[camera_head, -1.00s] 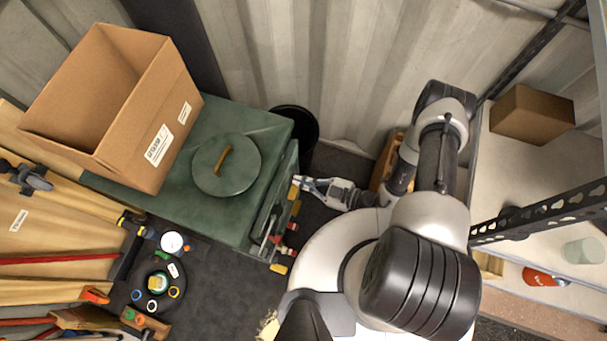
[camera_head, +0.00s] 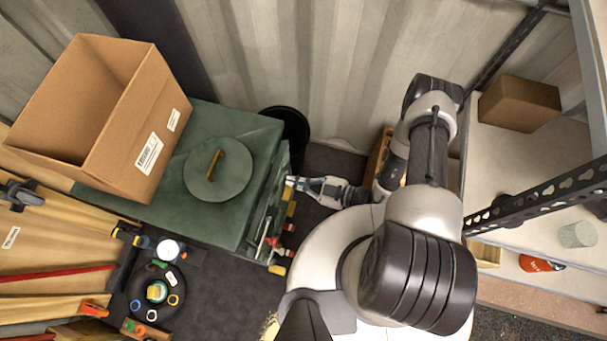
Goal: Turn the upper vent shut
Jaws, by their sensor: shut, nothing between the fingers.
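A dark green metal box (camera_head: 155,206) with a round lid and yellow handle on top stands left of my arm. Its right-hand front face is seen steeply from above. Several small yellow and red knobs stick out along that face, among them a yellow knob (camera_head: 291,209) beside my gripper and a red knob (camera_head: 289,227) lower down. I cannot tell for sure which one is the upper vent, or how far it is turned. My gripper (camera_head: 291,183) is shut and empty, its tips close to the face near its upper end. Whether they touch is too small to tell.
An open cardboard box (camera_head: 150,150) sits on the green box. A black bin (camera_head: 287,128) stands behind it by the corrugated wall. A shelf (camera_head: 505,165) with a smaller carton (camera_head: 520,103) is at right.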

